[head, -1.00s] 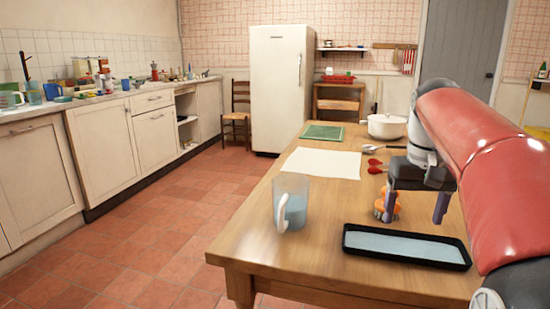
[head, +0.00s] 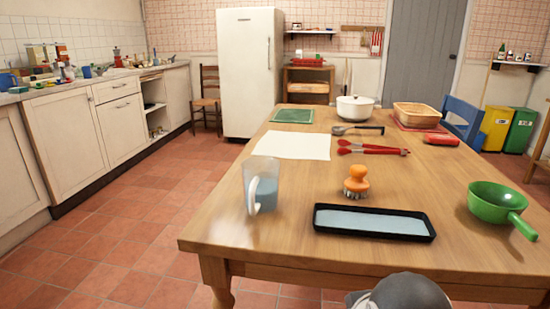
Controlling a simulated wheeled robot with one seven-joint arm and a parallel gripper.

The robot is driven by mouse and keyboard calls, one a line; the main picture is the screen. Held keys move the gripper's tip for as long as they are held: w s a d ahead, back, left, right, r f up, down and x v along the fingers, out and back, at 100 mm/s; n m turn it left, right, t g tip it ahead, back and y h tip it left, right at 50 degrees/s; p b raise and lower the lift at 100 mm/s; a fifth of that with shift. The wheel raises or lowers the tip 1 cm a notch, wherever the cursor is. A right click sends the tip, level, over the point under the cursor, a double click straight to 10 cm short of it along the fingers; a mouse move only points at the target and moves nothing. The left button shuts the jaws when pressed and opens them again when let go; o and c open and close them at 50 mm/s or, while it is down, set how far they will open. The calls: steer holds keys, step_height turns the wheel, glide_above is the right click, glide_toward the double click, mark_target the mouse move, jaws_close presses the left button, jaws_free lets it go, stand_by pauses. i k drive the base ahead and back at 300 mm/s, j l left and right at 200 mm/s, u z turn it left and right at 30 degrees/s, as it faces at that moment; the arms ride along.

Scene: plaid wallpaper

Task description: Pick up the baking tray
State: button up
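A black, shallow rectangular tray (head: 374,234) with a light blue inside lies flat near the front edge of the wooden table. It is the one thing in view that looks like a baking tray. My gripper is out of the picture, so I cannot see its fingers or whether it holds anything. Only a grey rounded part, which looks like part of my arm, shows at the bottom edge, below the tray.
An orange brush (head: 356,181) stands just behind the tray. A clear jug (head: 262,188) stands to its left, a green pan (head: 491,202) to its right. Red tongs (head: 372,148), a spoon and a white sheet (head: 293,145) lie further back. Floor is clear at left.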

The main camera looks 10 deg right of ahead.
mark_target(390, 225)
steer(key=z, duration=1.4)
steer(key=k+j, duration=0.2)
steer(key=j, duration=0.15)
steer(key=k+j+u, duration=0.1)
steer(key=k+j, duration=0.15)
steer(key=j, duration=0.15)
steer(key=k+j, duration=0.2)
steer(key=j, duration=0.15)
steer(key=k+j+u, duration=0.1)
steer(key=j, duration=0.3)
steer(key=i+j, duration=0.25)
steer(key=i, duration=0.1)
